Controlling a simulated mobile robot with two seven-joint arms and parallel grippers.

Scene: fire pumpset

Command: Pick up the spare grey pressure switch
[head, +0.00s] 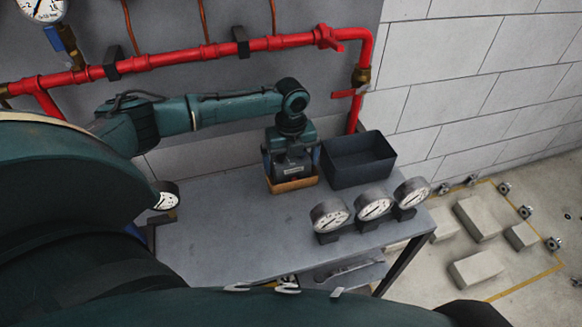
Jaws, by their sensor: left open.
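The grey pressure switch (292,168) is a dark grey box with a small pale label, standing in a shallow tan tray (292,186) at the back of the grey table. My left gripper (291,160) is directly above it, pointing down, with one finger on each side of the switch. The fingers are open; whether they touch its sides cannot be told. The gripper body hides the top of the switch. My right gripper does not show.
An empty dark bin (358,160) stands close right of the tray. Three round gauges (373,205) on stands line the table's front right. A red pipe (190,58) with a red valve handle (329,38) runs along the wall behind. The table's left middle is clear.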

